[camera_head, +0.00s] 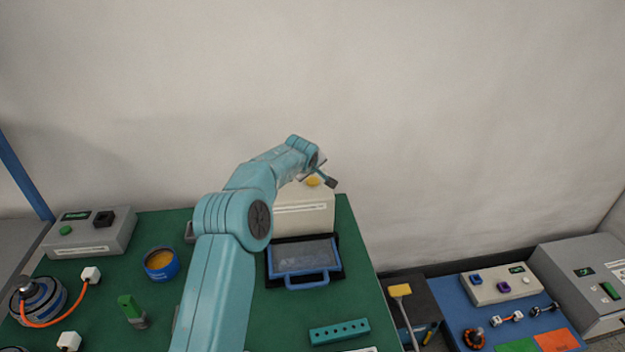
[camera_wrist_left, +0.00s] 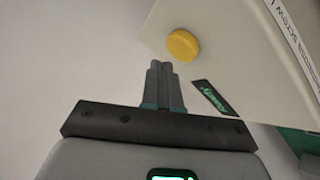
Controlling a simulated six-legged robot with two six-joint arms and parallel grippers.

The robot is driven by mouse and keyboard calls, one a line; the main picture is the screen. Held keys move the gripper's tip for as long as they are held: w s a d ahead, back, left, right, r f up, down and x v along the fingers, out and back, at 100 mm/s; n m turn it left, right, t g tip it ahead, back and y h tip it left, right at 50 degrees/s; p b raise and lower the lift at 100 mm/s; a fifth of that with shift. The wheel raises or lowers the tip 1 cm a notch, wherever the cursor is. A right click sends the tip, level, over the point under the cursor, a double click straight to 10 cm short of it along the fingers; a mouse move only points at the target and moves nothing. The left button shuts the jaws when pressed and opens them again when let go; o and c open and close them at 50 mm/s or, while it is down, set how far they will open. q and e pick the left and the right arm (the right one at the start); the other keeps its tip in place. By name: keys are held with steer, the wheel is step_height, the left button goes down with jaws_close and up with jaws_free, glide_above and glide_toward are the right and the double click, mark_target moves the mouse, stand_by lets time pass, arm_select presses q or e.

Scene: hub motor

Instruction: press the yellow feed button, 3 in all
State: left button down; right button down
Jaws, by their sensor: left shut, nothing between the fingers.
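The yellow feed button (camera_head: 313,180) is a round knob on top of a cream box (camera_head: 303,217) at the back of the green table. In the left wrist view the yellow button (camera_wrist_left: 183,45) stands just beyond and to the right of the fingertips. My left gripper (camera_head: 331,183) is shut and empty, close to the button. The wrist view shows its fingers (camera_wrist_left: 163,66) together, with a small visible gap to the button. In the head view my arm hides part of the box. A small dark display with green text (camera_wrist_left: 212,98) sits on the box.
A grey control box (camera_head: 90,232) stands at the back left, near a blue cup (camera_head: 161,264) and a coil with orange cable (camera_head: 40,298). A blue-handled tray (camera_head: 304,258) lies before the cream box. A blue mat with a button box (camera_head: 501,285) is at right.

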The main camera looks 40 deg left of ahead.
mark_target(311, 181)
arm_select(q)
steer(key=shift+r+p, duration=1.25)
steer(key=shift+r, duration=1.1)
steer(key=shift+f, duration=0.1)
